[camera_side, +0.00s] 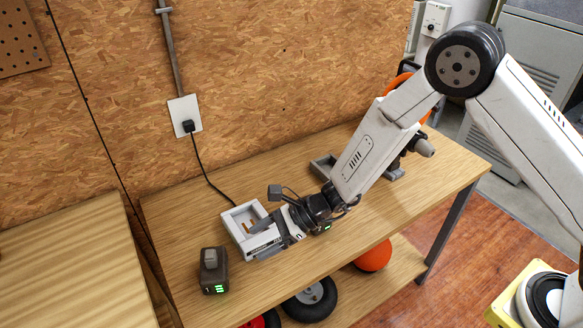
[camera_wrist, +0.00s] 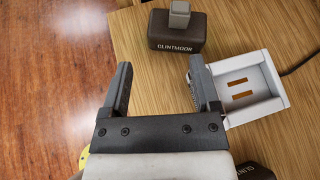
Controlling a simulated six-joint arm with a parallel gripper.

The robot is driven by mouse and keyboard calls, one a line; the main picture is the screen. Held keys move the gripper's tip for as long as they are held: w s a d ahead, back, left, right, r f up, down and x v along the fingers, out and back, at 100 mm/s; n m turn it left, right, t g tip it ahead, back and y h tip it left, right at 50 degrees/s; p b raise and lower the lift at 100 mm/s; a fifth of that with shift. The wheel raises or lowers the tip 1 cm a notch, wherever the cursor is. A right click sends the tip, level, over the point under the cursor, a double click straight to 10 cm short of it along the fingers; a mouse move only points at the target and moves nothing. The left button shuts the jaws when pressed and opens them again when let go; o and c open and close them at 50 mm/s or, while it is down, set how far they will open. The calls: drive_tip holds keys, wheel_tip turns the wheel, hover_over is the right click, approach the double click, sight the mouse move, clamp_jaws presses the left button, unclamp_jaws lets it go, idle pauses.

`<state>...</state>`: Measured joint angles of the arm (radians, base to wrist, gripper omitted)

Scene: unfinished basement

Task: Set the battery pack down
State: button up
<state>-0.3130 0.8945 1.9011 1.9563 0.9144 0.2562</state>
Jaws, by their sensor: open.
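The battery pack (camera_side: 213,271) is a dark brown block with a grey top and green lights. It stands upright on the wooden bench near its left end. A white charger (camera_side: 238,218) lies beside my gripper (camera_side: 257,240); the charger (camera_wrist: 262,62) shows copper contacts and an empty bay, to the right of my fingers. My gripper (camera_wrist: 160,66) is open with nothing between its fingers. The right finger overlaps the charger's edge; I cannot tell whether they touch.
A cord runs from the charger to a wall outlet (camera_side: 186,115). A drill (camera_side: 408,150) and a grey holder (camera_side: 323,166) stand farther right on the bench. A ball (camera_side: 374,256) and a wheel (camera_side: 312,299) sit below. Bare bench lies around the battery pack.

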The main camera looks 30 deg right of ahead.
drive_tip(key=s+d+r+n+h, duration=0.3)
drive_tip(key=s+d+n+h, duration=0.1)
drive_tip(key=d, duration=0.5)
drive_tip(key=s+d+r+n+h, duration=0.3)
drive_tip(key=s+d+n, duration=0.3)
drive_tip(key=d+n, duration=0.3)
drive_tip(key=s+d+r+n+h, duration=0.3)
drive_tip(key=s+d+n+h, duration=0.2)
drive_tip(key=d, duration=0.4)
drive_tip(key=shift+d+r+n+g, duration=0.3)
drive_tip(key=shift+n+g, duration=0.1)
drive_tip(key=shift+n, duration=0.5)
